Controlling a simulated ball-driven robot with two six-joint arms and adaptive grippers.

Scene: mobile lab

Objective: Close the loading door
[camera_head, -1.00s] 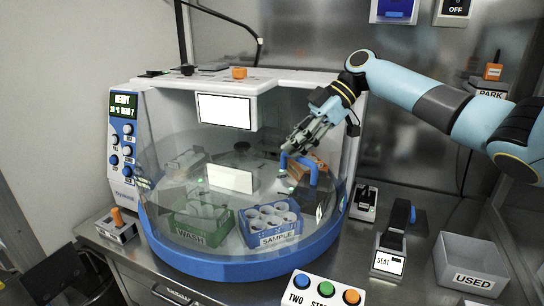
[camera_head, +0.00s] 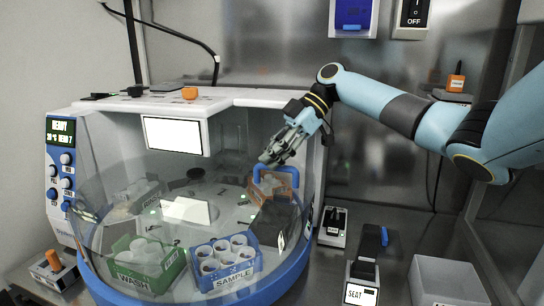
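The loading door appears as the clear curved front (camera_head: 105,205) of the white and blue machine. A blue arched handle (camera_head: 275,172) shows at its right side. My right gripper (camera_head: 268,158) is just above and left of this handle, with fingers pointing down and left. I cannot tell whether it touches the handle or the clear panel, or how far its fingers are apart. Through the panel I see a green WASH rack (camera_head: 150,278) and a blue SAMPLE rack (camera_head: 236,271), both with tubes. My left gripper is not in view.
A display panel with knobs (camera_head: 61,160) is at the machine's left. An orange-topped switch box (camera_head: 55,270) stands beside it. To the right are a small black switch (camera_head: 334,226), a SEAT lever block (camera_head: 362,294) and a grey bin (camera_head: 450,275). A steel wall stands behind.

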